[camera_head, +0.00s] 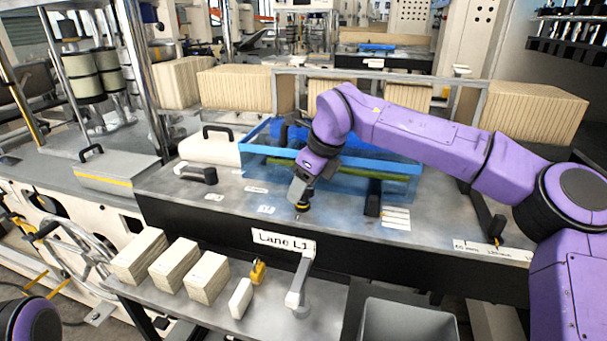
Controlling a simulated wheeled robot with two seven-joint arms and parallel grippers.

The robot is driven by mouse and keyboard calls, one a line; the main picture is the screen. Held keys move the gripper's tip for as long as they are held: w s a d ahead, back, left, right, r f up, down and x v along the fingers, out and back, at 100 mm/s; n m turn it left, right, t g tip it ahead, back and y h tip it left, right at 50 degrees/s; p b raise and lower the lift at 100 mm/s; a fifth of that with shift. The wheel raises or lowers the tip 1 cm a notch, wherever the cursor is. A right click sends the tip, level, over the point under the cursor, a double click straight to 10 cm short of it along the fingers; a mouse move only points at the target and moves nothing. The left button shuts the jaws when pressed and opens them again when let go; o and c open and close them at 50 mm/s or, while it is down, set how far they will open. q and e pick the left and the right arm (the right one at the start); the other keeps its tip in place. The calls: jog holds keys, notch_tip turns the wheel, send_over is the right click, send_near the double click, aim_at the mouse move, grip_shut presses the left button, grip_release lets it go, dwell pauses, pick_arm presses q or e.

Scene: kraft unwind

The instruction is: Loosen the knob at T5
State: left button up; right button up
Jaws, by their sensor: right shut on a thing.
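My right arm reaches in from the right, and my right gripper (302,199) points down at the metal top of the lane table (230,215). It is shut on a small dark knob (303,207) near the front edge of that top, and the fingers hide most of the knob. Small white labels (266,209) lie to the left of it, too small to read, so I cannot confirm which is T5. Only a purple part of my left arm shows at the bottom left corner; my left gripper is out of view.
A blue tray (262,164) stands behind my right gripper. A "Lane L1" sign (284,240) hangs on the front edge. The lower shelf holds tan stacks (206,278), a yellow item (258,272), a white block (241,298) and a grey handle (299,285). A grey bin (408,320) is below.

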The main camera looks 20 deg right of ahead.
jog(key=shift+s+f+n+p, duration=0.1)
jog(key=shift+f+n+p, duration=0.2)
jog(key=shift+f, duration=0.05)
dwell(0.3)
jog(key=o, duration=0.9)
jog(key=shift+a, duration=0.1)
jog(key=shift+o, duration=0.7)
jog(key=shift+w, duration=0.25)
jog(key=v, duration=1)
jog(key=shift+r+b, duration=0.3)
jog(key=shift+b, duration=0.15)
jog(key=shift+w, duration=0.1)
